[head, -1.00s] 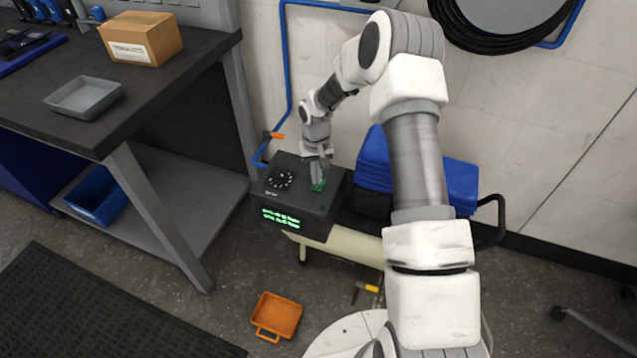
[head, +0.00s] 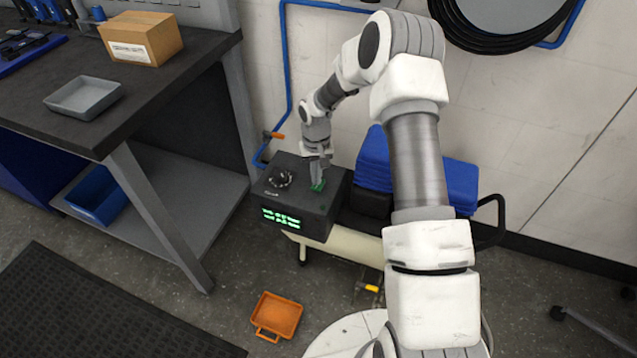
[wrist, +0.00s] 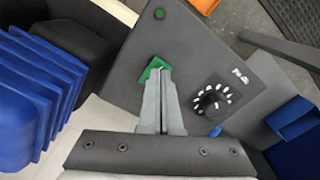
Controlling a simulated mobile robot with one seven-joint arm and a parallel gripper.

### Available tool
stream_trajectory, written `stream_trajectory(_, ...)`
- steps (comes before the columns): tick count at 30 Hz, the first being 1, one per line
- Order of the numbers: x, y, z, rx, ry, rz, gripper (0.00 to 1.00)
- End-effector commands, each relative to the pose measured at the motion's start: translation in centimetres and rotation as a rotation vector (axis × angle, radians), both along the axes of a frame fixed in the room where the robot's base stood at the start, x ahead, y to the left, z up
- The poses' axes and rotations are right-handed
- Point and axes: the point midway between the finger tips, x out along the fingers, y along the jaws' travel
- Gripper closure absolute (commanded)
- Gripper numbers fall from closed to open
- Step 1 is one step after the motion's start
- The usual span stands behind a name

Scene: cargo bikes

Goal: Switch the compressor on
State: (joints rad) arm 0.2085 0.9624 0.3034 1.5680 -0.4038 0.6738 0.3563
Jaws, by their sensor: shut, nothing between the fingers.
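The compressor has a dark grey control box (head: 300,203) on top of a cream tank (head: 345,248), with a lit green display (head: 281,217) on its front. A black dial with white marks (wrist: 213,101) sits on the box top. A green square switch (wrist: 152,69) lies beside it, and a small round green button or lamp (wrist: 159,13) is near the box edge. My gripper (wrist: 160,72) is shut and empty, with its fingertips at the green switch and covering part of it. Whether they press it I cannot tell. In the head view my gripper (head: 318,182) points down at the switch.
A blue ribbed block (head: 375,165) stands right of the control box. A workbench (head: 150,95) with a grey tray (head: 84,98) and a cardboard box (head: 140,38) is at left. An orange bin (head: 277,316) lies on the floor. A blue pipe (head: 288,90) runs along the wall.

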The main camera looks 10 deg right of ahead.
Motion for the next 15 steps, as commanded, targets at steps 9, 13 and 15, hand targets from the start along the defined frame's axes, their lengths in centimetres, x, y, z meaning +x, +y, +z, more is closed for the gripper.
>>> stream_trajectory(9,-0.01,0.00,-0.29,0.000,0.000,0.000,1.00)
stream_trajectory(13,-0.01,0.00,-0.49,0.000,0.000,0.000,1.00)
stream_trajectory(15,-0.01,0.00,-0.60,0.000,0.000,0.000,1.00)
